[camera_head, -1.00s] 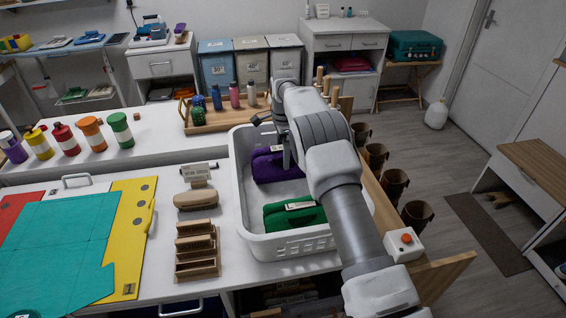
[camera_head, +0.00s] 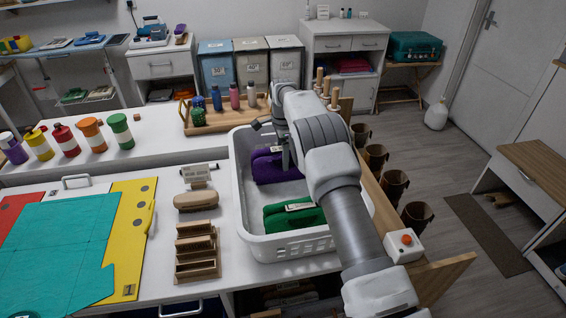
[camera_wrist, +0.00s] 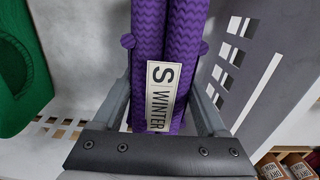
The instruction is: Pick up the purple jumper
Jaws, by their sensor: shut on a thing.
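The purple jumper (camera_head: 270,166) is a folded, rolled bundle in the far part of the white basket (camera_head: 238,200). In the wrist view the jumper (camera_wrist: 182,50) carries a label (camera_wrist: 161,97) reading "S WINTER". My gripper (camera_wrist: 165,105) has one finger on each side of the jumper and is shut on it. In the head view my gripper (camera_head: 287,158) reaches down into the basket, and my arm hides part of the jumper's right side. I cannot tell whether the jumper is clear of the basket floor.
A green folded garment (camera_head: 293,215) lies in the near part of the basket and shows at the left in the wrist view (camera_wrist: 25,60). A wooden tray with bottles (camera_head: 217,115) stands behind the basket. Brown cups (camera_head: 376,158) line its right side.

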